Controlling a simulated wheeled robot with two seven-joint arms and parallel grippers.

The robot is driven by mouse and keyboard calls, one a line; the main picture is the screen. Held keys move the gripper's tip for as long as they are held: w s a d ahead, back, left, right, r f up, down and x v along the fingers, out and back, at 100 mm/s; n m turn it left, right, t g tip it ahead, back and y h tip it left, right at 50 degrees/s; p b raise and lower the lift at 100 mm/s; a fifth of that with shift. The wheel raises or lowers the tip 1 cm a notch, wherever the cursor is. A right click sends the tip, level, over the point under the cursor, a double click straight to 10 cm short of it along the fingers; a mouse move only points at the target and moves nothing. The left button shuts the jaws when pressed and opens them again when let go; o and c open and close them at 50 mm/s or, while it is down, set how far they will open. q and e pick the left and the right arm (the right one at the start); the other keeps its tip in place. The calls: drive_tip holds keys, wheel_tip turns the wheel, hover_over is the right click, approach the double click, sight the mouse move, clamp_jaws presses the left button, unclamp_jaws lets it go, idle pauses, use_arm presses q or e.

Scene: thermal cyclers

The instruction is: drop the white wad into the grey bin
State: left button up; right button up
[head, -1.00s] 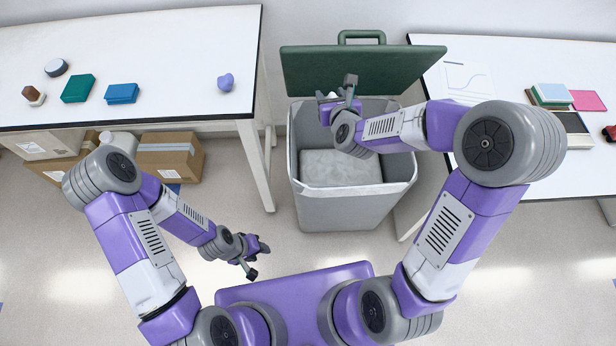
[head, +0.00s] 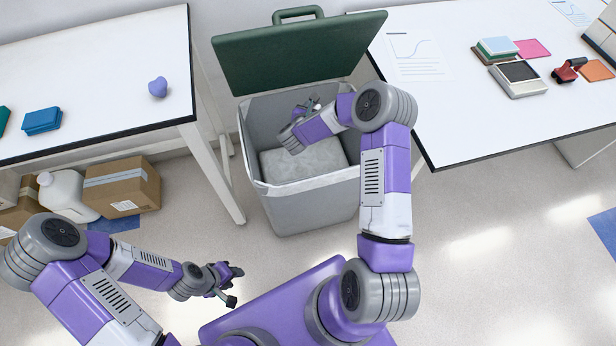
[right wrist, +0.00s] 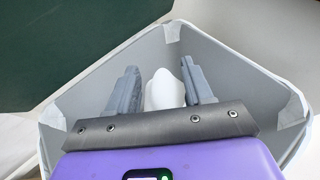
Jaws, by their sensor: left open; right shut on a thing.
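The grey bin (head: 305,205) stands between the two tables with its green lid (head: 298,55) raised at the back. A grey block-like mass lies in its bottom. My right gripper (head: 311,104) reaches into the bin's opening near the back wall. In the right wrist view, the white wad (right wrist: 164,90) sits between the two fingers of my right gripper (right wrist: 165,82), which is shut on it, with the bin's walls around. In the head view the wad is mostly hidden by the gripper. My left gripper (head: 232,285) is open and empty above the floor, in front of the bin.
The left table (head: 100,60) carries a purple heart-shaped thing (head: 158,87) and a blue box (head: 42,121). The right table (head: 450,120) holds papers, pads and a red stamp (head: 567,70). Cardboard boxes (head: 122,186) and a white jug (head: 65,194) stand under the left table.

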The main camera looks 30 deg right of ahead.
wheel_tip(320, 180, down, 6)
drive_tip(key=b, duration=0.2)
drive_tip(key=shift+r+b, duration=0.2)
drive_tip(key=shift+b, duration=0.2)
drive_tip(key=o, duration=1.1)
drive_tip(key=p+v, duration=0.2)
drive_tip(key=v, duration=0.5)
drive_tip(key=shift+s+a+r, duration=0.1)
drive_tip(key=shift+s+a, duration=0.1)
